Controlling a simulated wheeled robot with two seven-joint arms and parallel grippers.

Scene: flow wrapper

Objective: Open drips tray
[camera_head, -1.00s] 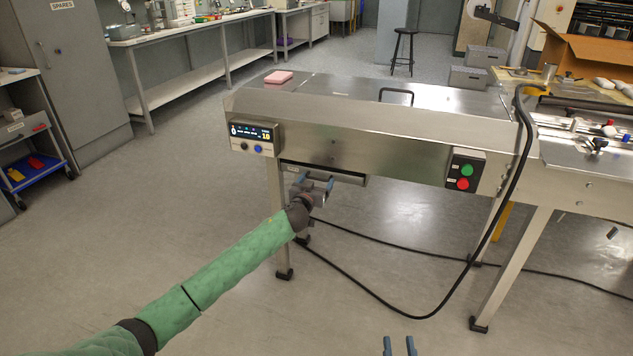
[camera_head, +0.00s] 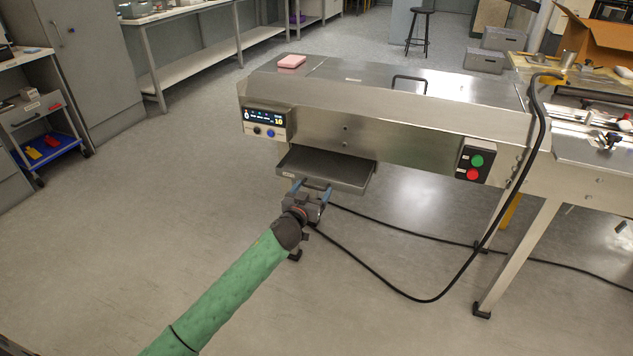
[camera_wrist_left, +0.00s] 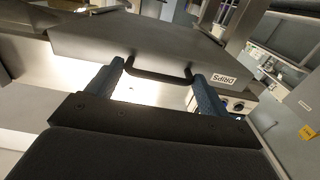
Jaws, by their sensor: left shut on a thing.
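The drips tray (camera_head: 325,168) is a flat steel drawer under the front of the flow wrapper (camera_head: 390,135). It sticks out toward me, partly drawn out. In the left wrist view the tray's front (camera_wrist_left: 140,42) carries a "DRIPS" label and a dark bar handle (camera_wrist_left: 160,75). My left gripper (camera_head: 312,188) is at the front of the tray, shut on the handle. In the left wrist view its two blue fingers (camera_wrist_left: 155,88) stand at the two ends of the handle. My right gripper is not in view.
A control panel (camera_head: 264,122) sits above the tray at the left. Green and red buttons (camera_head: 474,167) are at the right. A black cable (camera_head: 400,285) hangs down and runs over the floor.

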